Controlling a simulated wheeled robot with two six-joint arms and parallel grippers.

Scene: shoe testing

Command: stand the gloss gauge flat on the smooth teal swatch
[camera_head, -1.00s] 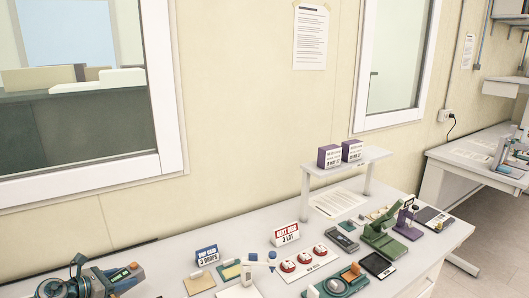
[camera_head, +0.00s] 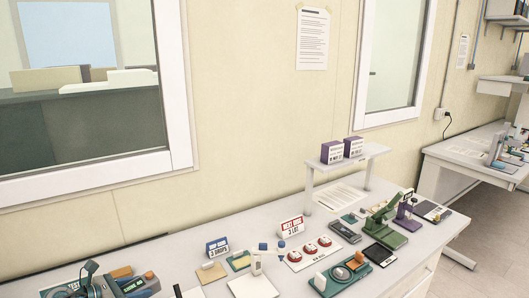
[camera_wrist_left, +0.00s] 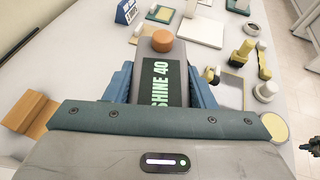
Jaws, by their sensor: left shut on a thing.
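My left gripper (camera_head: 92,287) is at the lower left of the head view, partly cut off by the frame edge. It is shut on the gloss gauge (camera_head: 138,285), a grey body with a green display and an orange button. In the left wrist view the gauge (camera_wrist_left: 160,84) sits between the blue fingers, its display reading "SHINE 40". I cannot tell whether this card is the smooth teal swatch. My right gripper is not in view.
A blue sign (camera_head: 217,248), a tan card (camera_head: 211,273), a white tile (camera_head: 253,287) and a red sign (camera_head: 291,228) stand or lie right of the gripper. Farther right are red-and-white dishes (camera_head: 310,247), a green device (camera_head: 382,228) and a raised shelf (camera_head: 348,160).

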